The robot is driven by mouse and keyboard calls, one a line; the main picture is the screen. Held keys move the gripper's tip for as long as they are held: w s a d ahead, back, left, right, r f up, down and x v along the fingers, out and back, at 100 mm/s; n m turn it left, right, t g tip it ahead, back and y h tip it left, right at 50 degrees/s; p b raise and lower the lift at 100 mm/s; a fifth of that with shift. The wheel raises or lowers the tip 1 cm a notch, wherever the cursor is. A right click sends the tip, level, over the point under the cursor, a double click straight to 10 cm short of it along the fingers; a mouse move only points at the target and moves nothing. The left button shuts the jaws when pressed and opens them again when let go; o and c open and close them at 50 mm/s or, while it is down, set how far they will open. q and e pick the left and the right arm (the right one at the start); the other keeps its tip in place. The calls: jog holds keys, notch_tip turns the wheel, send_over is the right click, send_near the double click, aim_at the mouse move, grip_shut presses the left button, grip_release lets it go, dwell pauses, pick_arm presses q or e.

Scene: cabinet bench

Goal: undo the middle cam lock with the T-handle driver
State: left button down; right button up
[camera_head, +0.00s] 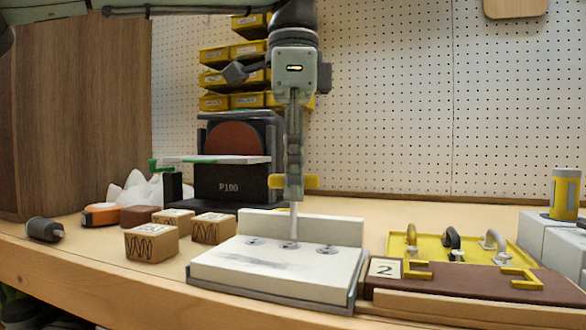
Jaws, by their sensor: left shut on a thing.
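A white panel (262,269) lies on the bench in a grey tray, with a low upright white board (335,229) along its back. Three round cam locks sit in its top: the left one (256,240), the middle one (288,245) and the right one (327,248). My left gripper (294,180) points straight down above the panel, shut on the yellow T-handle driver (311,182). The driver is upright, and its pale shaft reaches down to the middle cam lock. I cannot tell whether the tip is seated in it. My right gripper is not in view.
Several wooden blocks (151,244), an orange tape measure (101,214) and a dark cylinder (44,230) lie left. A sander (228,180) stands behind. A yellow tray (517,256) with clips, a "2" tag (385,268) and a yellow-banded can (564,193) are at right.

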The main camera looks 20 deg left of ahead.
pick_arm(q)
jog(key=shift+a+r, duration=0.1)
jog(key=shift+r, duration=0.05)
jog(key=shift+m+p, duration=0.5)
jog(key=shift+m, duration=0.6)
jog(key=m+p, duration=0.1)
jog(key=m, duration=0.3)
jog(key=shift+s, duration=0.1)
jog(key=m+p, duration=0.2)
jog(key=m, duration=0.1)
jog(key=shift+s+r, duration=0.1)
jog(key=m+p, duration=0.1)
jog(key=m, duration=0.2)
jog(key=shift+m, duration=0.4)
jog(key=m+p, duration=0.2)
jog(key=m, duration=0.1)
jog(key=shift+s+m, duration=0.15)
jog(key=shift+m, duration=0.15)
jog(key=shift+m+p, duration=0.4)
jog(key=shift+m, duration=0.5)
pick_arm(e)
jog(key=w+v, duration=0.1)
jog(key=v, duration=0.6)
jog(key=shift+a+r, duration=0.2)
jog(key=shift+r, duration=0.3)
